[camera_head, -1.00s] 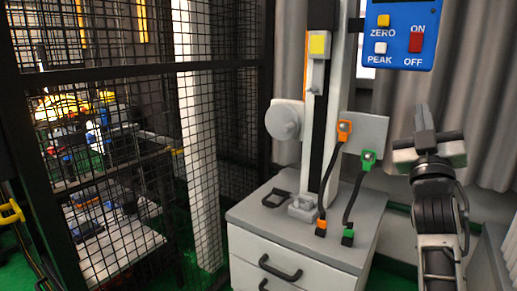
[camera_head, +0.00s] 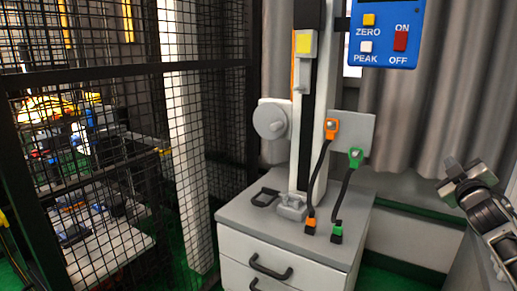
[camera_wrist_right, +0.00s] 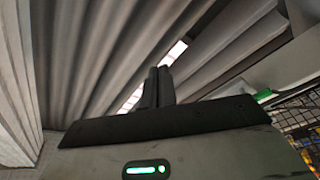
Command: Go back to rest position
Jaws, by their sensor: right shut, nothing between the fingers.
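My right gripper (camera_head: 449,173) is at the right edge in the head view, to the right of the drop tower and apart from it. In the right wrist view its two dark fingers (camera_wrist_right: 158,87) are together with nothing between them, in front of the grey curtain (camera_wrist_right: 90,60). The drop tower (camera_head: 304,110) stands upright on a grey cabinet (camera_head: 240,212). An orange plug (camera_head: 331,128) and a green plug (camera_head: 355,157) with black cables are on its side plate. My left gripper is not in view.
A blue control box (camera_head: 386,35) with ZERO, PEAK and ON/OFF switches is at the upper right. A black mesh fence (camera_head: 110,120) stands at the left, with cluttered shelves behind it. The space between the tower and my right gripper is clear.

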